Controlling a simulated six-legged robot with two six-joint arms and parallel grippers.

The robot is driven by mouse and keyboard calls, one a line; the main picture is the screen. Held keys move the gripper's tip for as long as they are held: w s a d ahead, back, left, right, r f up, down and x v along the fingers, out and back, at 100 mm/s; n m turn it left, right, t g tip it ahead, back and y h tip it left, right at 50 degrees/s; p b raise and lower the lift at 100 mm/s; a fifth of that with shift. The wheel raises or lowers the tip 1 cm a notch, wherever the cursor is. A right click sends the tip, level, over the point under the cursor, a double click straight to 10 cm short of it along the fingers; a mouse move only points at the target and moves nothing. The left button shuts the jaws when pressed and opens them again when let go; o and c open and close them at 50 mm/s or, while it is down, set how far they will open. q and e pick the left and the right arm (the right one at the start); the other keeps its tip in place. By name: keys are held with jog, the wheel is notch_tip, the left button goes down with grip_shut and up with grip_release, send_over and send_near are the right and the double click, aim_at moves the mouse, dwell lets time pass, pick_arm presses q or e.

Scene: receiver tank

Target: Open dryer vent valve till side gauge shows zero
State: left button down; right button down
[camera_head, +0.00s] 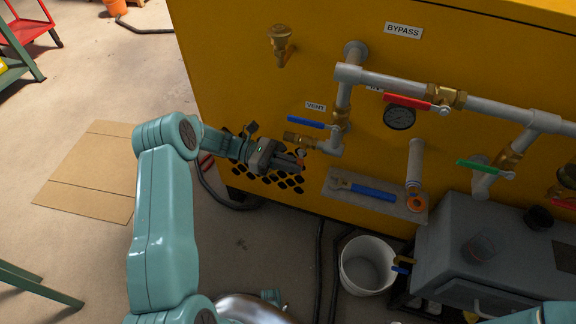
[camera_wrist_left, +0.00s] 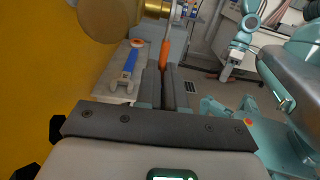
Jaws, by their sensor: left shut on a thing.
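The brass vent valve (camera_head: 298,139) sits on the yellow cabinet under the VENT label (camera_head: 315,106). Its orange lever (camera_head: 301,156) hangs down; the lever also shows in the left wrist view (camera_wrist_left: 165,53), below a large brass fitting (camera_wrist_left: 108,16). My left gripper (camera_head: 299,164) is at the lever, shut on it, with the fingers (camera_wrist_left: 165,74) around its lower end. The round gauge (camera_head: 399,118) is on the cabinet to the right, under a red-handled valve; its reading is too small to tell.
A blue-handled valve (camera_head: 306,122) is just above the vent valve. A shelf (camera_head: 404,207) with a blue-handled wrench (camera_head: 372,193) juts out to the right. A white bucket (camera_head: 367,265) and a grey box (camera_head: 465,245) stand below. Cardboard (camera_head: 90,177) lies on the floor at left.

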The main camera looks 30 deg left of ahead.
pick_arm(q)
jog(key=shift+d+f+h, duration=0.1)
jog(key=shift+d+h, duration=0.2)
jog(key=shift+h, duration=0.3)
jog(key=c, duration=1.5)
grip_release()
